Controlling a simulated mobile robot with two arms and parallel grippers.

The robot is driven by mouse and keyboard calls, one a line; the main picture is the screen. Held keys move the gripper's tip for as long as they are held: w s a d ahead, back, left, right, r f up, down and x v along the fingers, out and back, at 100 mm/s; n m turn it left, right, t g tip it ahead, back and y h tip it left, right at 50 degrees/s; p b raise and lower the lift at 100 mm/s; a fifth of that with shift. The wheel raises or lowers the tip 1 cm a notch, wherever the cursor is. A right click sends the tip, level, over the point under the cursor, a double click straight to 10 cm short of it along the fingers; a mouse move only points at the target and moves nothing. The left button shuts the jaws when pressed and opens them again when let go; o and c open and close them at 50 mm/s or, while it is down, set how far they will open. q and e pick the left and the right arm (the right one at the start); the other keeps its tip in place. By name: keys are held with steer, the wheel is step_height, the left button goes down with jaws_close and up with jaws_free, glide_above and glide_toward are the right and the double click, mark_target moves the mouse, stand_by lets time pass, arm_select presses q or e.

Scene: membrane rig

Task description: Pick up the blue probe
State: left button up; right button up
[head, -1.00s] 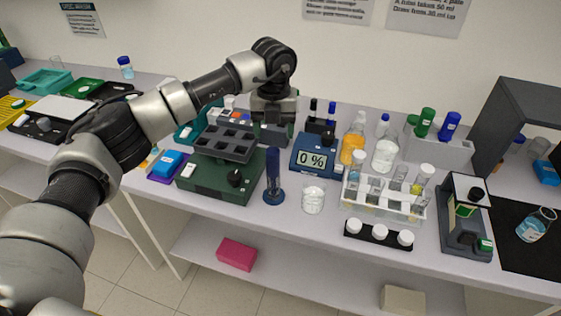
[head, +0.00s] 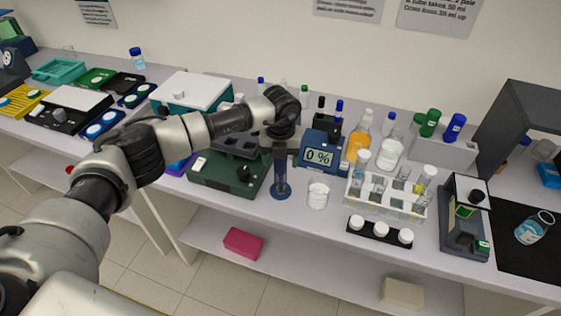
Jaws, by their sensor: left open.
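A dark blue upright piece on a round base (head: 281,186), the likeliest blue probe, stands on the bench in front of the meter reading 0 %. My left gripper (head: 280,156) is open and points down over it. The gripper hides its upper part, and I cannot tell whether the fingers touch it. Behind the meter (head: 318,153), slim dark and blue-topped pieces (head: 339,108) stand upright. My right gripper is not in view.
A small beaker (head: 318,194) stands close on the right, with a clear tube rack (head: 388,197) beyond it. A dark green block (head: 222,187) sits on the left. A white-lidded teal box (head: 193,91) is behind my arm. The bench's front edge is near.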

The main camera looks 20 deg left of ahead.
arm_select(q)
steer(key=c, duration=0.9)
steer(key=shift+r, duration=0.2)
